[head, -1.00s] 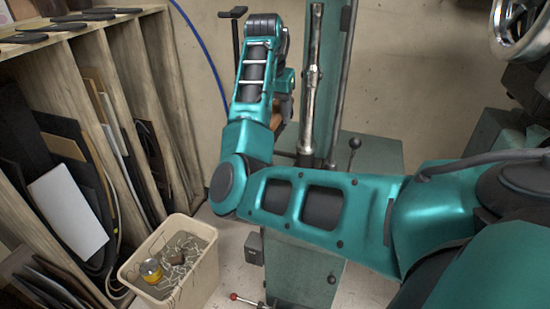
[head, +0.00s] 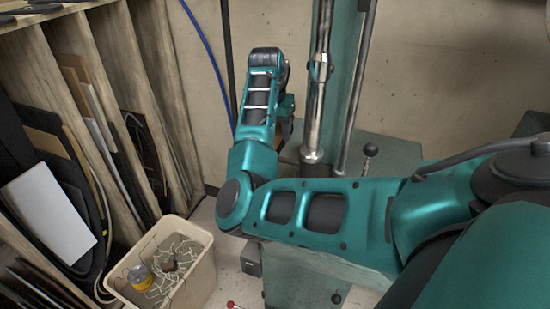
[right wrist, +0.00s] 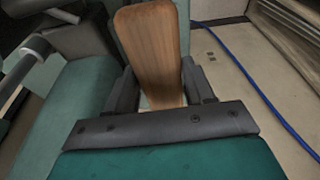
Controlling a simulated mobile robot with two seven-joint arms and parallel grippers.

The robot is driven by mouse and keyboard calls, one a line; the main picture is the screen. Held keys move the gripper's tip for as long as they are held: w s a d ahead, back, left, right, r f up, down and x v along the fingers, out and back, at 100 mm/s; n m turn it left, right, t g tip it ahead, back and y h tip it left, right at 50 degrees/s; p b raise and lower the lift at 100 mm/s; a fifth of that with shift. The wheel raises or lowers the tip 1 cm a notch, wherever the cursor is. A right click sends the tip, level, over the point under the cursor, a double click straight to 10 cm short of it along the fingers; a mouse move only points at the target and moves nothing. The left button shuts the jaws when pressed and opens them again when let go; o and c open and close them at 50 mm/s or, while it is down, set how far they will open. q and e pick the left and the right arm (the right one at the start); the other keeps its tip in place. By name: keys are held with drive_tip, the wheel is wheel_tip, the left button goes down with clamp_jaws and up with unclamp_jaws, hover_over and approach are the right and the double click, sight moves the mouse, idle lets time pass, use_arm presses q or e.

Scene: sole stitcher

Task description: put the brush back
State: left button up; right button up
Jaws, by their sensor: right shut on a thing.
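The brush shows as a flat brown wooden handle (right wrist: 152,45) in the right wrist view. It stands between the dark fingers of my right gripper (right wrist: 157,88), which is shut on it. I see no bristles. In the head view my right arm reaches across the middle and hides most of its gripper. Only a small brown patch of the wood (head: 279,139) shows there, beside the green machine's metal post. My left gripper is in neither view.
The green machine (head: 400,155) with its upright post (head: 320,75) and black-knobbed lever (head: 370,150) stands behind my arm. A beige bin (head: 200,280) with scraps and a yellow can (head: 140,277) is at lower left. Wooden racks (head: 75,40) hold sheets at left. A blue hose (head: 205,50) runs down the wall.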

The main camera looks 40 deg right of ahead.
drive_tip(key=x, duration=0.3)
drive_tip(key=shift+s+a+f, duration=0.15)
drive_tip(key=shift+s+a, duration=0.05)
drive_tip(key=shift+a, duration=0.1)
drive_tip(key=x, duration=0.2)
drive_tip(key=a+b+x, duration=0.1)
drive_tip(key=x, duration=0.1)
drive_tip(key=shift+s+f, duration=0.15)
drive_tip(key=shift+f, duration=0.25)
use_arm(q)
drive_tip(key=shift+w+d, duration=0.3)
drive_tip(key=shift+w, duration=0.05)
use_arm(e)
drive_tip(key=shift+f, duration=0.1)
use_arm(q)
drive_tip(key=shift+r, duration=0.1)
use_arm(e)
drive_tip(key=shift+f, duration=0.1)
drive_tip(key=o, duration=1.3)
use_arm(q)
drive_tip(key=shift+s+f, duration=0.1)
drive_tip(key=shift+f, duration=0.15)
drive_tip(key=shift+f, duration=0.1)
